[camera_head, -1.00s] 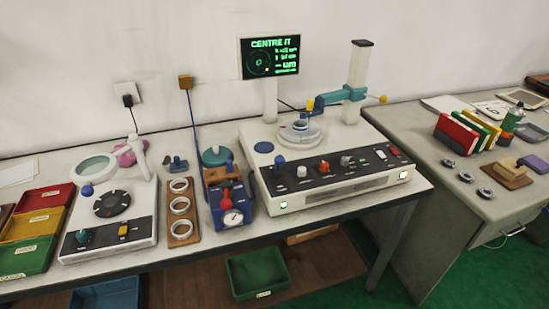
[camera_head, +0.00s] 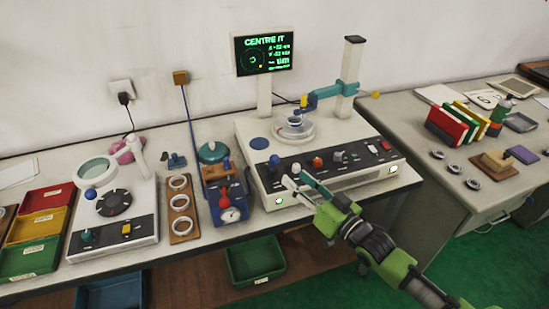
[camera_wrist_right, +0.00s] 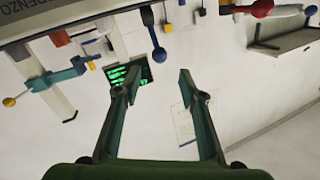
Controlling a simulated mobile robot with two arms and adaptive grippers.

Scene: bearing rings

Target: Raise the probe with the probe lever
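The measuring machine (camera_head: 330,184) has a column with a teal arm (camera_head: 328,92) that carries a blue and yellow probe (camera_head: 305,101). A small yellow ball (camera_head: 375,94) sticks out at the arm's right end. The probe stands over the turntable (camera_head: 298,134), where a ring (camera_head: 294,121) lies. A lever with a blue ball (camera_head: 274,160) stands at the panel's left; a blue ball lever (camera_wrist_right: 159,55) also shows in the wrist view. I cannot tell which one is the probe lever. My right gripper (camera_head: 297,178) is open and empty at the panel's front left. My left gripper is out of view.
A screen (camera_head: 264,51) reading "CENTRE IT" stands behind the machine. A blue gauge with a red knob (camera_head: 225,196) stands just left. A ring board (camera_head: 182,227) and a magnifier unit (camera_head: 116,220) are farther left. The right desk (camera_head: 415,122) holds rings and folders.

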